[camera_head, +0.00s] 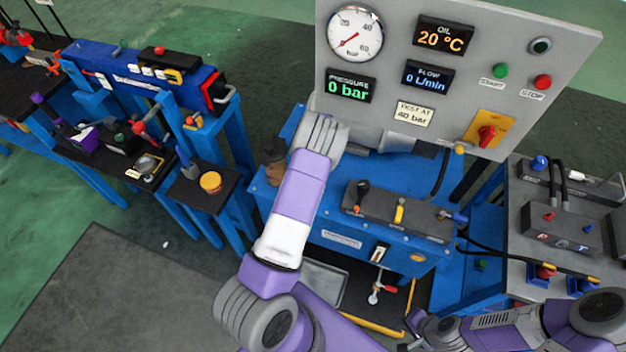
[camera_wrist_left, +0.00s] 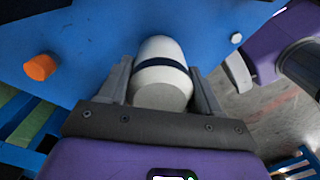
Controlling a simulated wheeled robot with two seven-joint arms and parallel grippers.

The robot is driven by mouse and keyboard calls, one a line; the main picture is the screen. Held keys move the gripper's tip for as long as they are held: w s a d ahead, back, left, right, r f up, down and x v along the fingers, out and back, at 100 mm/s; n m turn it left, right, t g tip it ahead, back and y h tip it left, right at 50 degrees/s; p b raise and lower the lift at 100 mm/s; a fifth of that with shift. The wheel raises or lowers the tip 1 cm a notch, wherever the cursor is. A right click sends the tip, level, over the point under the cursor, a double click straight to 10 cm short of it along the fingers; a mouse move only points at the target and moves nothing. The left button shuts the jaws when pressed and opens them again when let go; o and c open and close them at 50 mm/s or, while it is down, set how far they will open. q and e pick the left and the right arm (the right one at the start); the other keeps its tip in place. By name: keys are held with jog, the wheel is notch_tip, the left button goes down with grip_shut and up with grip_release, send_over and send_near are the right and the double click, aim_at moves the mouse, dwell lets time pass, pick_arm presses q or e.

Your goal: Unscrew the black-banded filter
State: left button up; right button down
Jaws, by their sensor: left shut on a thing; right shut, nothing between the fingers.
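The black-banded filter (camera_wrist_left: 162,72) is a white, rounded cylinder with one dark band, seen in the left wrist view against a blue surface. My left gripper (camera_wrist_left: 160,85) has a finger on each side of it and is shut on it. In the head view my left arm reaches up to the blue stand below the gauge panel; its gripper and the filter are hidden there. My right gripper (camera_head: 412,344) is low at the bottom edge of the head view, shut and empty, only partly visible and away from the filter.
The grey panel (camera_head: 450,95) shows 0 bar, 0 L/min and 20 °C. The blue stand (camera_head: 400,255) carries a grey lever block (camera_head: 400,213). A hose bench (camera_head: 520,215) stands at right, tool stands at left. An orange knob (camera_wrist_left: 40,67) is left of the filter in the wrist view.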

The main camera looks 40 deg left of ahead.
pick_arm(q)
jog(key=shift+w+a+r+n, duration=0.1)
jog(key=shift+n, duration=0.9)
jog(key=o, duration=1.3)
jog(key=shift+c, duration=0.5)
jog(key=shift+m, duration=0.3)
